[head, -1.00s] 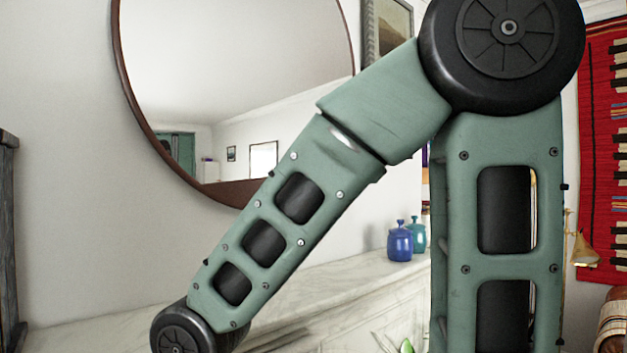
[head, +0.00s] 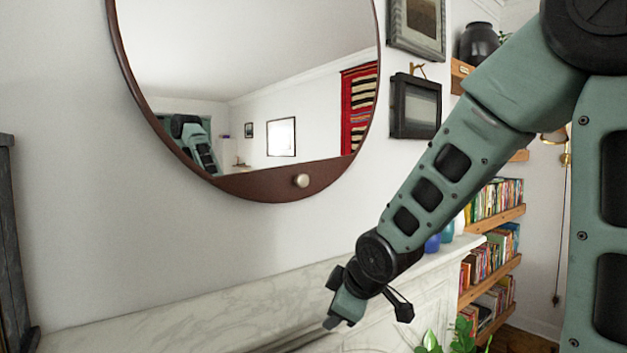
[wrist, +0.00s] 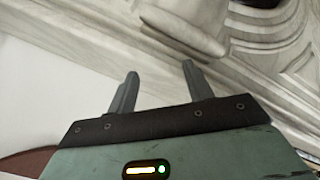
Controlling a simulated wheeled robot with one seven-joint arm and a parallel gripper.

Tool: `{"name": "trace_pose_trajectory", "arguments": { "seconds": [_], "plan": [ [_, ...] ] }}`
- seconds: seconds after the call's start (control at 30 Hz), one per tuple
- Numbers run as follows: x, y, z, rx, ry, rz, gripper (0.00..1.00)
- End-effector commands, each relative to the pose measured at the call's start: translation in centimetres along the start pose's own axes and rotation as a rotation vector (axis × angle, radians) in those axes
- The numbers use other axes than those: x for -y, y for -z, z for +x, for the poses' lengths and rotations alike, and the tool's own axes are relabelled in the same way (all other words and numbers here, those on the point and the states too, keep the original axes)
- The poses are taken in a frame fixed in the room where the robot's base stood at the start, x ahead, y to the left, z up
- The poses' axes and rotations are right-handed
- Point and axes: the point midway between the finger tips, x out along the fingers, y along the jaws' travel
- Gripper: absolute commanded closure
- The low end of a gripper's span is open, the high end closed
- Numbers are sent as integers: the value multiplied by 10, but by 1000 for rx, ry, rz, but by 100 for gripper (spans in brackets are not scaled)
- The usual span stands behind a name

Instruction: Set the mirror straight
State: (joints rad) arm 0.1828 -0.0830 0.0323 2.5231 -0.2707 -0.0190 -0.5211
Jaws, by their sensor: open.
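The round mirror (head: 250,90) with a brown frame hangs on the white wall in the head view, its top cut off. A brown panel with a pale round knob (head: 301,181) fills its bottom. The panel's upper edge slopes up to the right, so the mirror looks tilted. My gripper (head: 342,310) is below and right of the knob, in front of the marble mantel, apart from the mirror. In the wrist view my gripper (wrist: 158,85) has two separated fingers with nothing between them. A brown curved edge shows at the lower left there; I cannot tell what it is.
The marble mantel (head: 150,325) runs below the mirror. Blue jars (head: 438,241) stand on it, partly behind my arm. Two framed pictures (head: 415,106) hang right of the mirror. Bookshelves (head: 495,217) and a plant (head: 462,335) are at the right. The wall below the mirror is clear.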

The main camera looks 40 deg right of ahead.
Motion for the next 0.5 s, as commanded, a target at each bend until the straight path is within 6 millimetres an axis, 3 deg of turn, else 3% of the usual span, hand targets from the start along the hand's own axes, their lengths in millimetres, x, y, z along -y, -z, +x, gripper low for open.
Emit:
{"name": "trace_pose_trajectory", "arguments": {
  "seconds": [0.27, 0.37, 0.5],
  "plan": [
    [-56, 20, -22, -132, -199, -329, 49],
    [-80, 30, -37, -177, -305, -498, 49],
    [-117, 48, -72, -227, -515, -826, 49]
  ]
}}
